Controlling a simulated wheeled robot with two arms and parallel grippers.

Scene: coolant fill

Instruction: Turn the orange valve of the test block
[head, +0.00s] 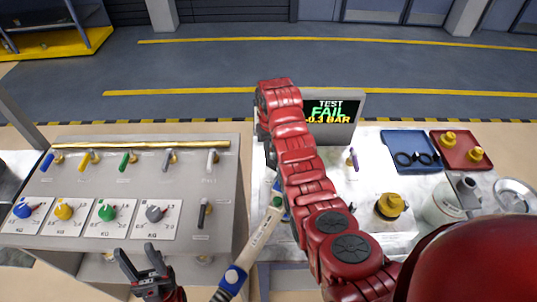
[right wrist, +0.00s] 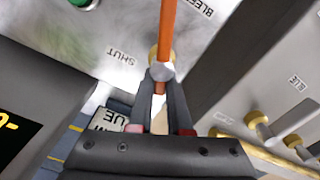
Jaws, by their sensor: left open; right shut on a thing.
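In the right wrist view the orange valve (right wrist: 168,28) is a long orange lever on a brass stem, with a round grey hub. It stands on a pale metal face (right wrist: 110,25) printed "SHUT" and "BLEED", and runs up between these words, closer to "BLEED". My right gripper (right wrist: 160,88) is shut on the valve near its hub; some orange shows between the fingers. In the head view my red right arm hides the orange valve and that gripper. My left gripper (head: 145,262) is open and empty, in front of the grey panel at lower left.
The grey panel (head: 200,140) carries several coloured levers and dials. A screen (head: 333,113) reads "TEST FAIL -0.3 BAR". A purple lever (head: 352,157), a yellow cap (head: 391,205), a blue tray (head: 400,137) and a red tray (head: 452,135) are on the right.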

